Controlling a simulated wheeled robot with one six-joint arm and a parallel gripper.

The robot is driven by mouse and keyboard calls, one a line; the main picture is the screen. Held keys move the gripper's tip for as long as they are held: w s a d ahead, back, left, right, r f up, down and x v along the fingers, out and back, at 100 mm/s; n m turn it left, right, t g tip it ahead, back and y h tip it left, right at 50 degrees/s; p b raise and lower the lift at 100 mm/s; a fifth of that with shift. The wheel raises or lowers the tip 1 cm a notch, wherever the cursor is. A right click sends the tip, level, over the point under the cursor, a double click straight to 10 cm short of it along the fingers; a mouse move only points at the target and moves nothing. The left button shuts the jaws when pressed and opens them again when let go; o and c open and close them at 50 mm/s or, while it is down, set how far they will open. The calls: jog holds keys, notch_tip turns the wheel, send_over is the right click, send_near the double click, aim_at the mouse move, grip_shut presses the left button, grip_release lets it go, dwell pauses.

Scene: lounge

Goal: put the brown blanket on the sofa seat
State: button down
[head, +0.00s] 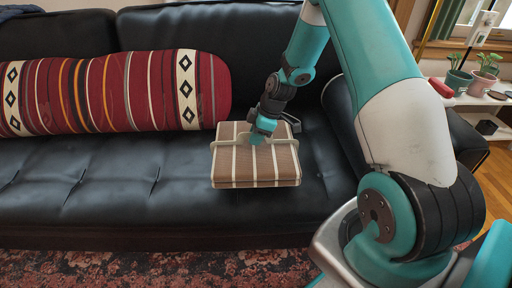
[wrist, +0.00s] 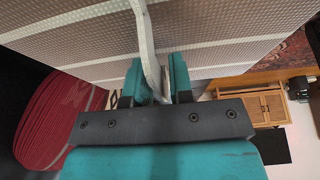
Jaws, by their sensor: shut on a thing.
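The brown blanket (head: 240,170) is a folded, flat bundle with pale stripes and a light handle-like band (head: 231,145) across its top. It is at the right part of the black sofa seat (head: 90,195), roughly level; I cannot tell whether it rests on the seat or hangs just above it. My gripper (head: 262,132) is over the blanket's middle, pointing down. In the wrist view the fingers (wrist: 155,80) are shut on the pale band, with the striped blanket (wrist: 220,25) filling the top. The blanket's underside is hidden.
A long red striped cushion (head: 115,92) lies against the sofa back, left of the blanket. The sofa's right armrest (head: 342,125) is close to the blanket's right. A patterned rug (head: 150,262) lies in front. A white shelf (head: 480,98) with potted plants stands at right.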

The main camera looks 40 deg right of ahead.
jog(key=shift+f+b, duration=0.5)
jog(key=shift+f, duration=1.45)
jog(key=c, duration=1)
grip_release()
jog(key=shift+f, duration=0.1)
